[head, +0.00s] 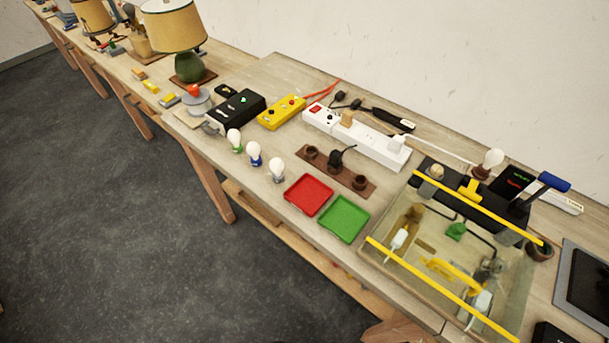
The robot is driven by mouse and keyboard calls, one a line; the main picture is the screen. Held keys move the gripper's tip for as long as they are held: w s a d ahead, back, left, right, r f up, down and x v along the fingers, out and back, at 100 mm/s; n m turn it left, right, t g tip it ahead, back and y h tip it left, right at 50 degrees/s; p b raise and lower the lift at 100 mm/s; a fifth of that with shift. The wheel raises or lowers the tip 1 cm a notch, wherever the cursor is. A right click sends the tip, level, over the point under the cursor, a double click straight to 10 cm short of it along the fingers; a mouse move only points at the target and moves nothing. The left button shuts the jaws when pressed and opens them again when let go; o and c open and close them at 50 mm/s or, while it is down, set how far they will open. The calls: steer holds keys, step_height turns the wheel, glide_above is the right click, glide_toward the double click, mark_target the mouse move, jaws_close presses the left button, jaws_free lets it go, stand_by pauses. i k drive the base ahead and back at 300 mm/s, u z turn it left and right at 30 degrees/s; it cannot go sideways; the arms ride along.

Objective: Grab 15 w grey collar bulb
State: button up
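The bulb with the grey collar (277,171) stands on the wooden workbench near its front edge, white globe up. It is the rightmost of three bulbs in a slanting row. A bulb with a blue collar (254,155) stands beside it, and a bulb with a green collar (235,141) is farther left. Any wattage marking is too small to read. My gripper is not in view.
A red tray (308,195) and a green tray (343,219) lie right of the bulbs. A brown socket board (338,172) lies behind the trays. A yellow box (282,113) and a white power strip (371,141) are farther back. A clear-sided case (390,270) stands at right.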

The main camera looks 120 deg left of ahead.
mark_target(277, 165)
steer(key=i, duration=0.5)
steer(key=u, duration=4.5)
steer(key=i, duration=0.5)
steer(key=u, duration=0.75)
steer(key=k, duration=0.95)
steer(key=u, duration=2.15)
steer(key=i, duration=0.2)
steer(key=z, duration=0.95)
steer(key=i, duration=1.7)
steer(key=z, duration=1.6)
steer(key=i, duration=0.9)
steer(key=z, duration=1.05)
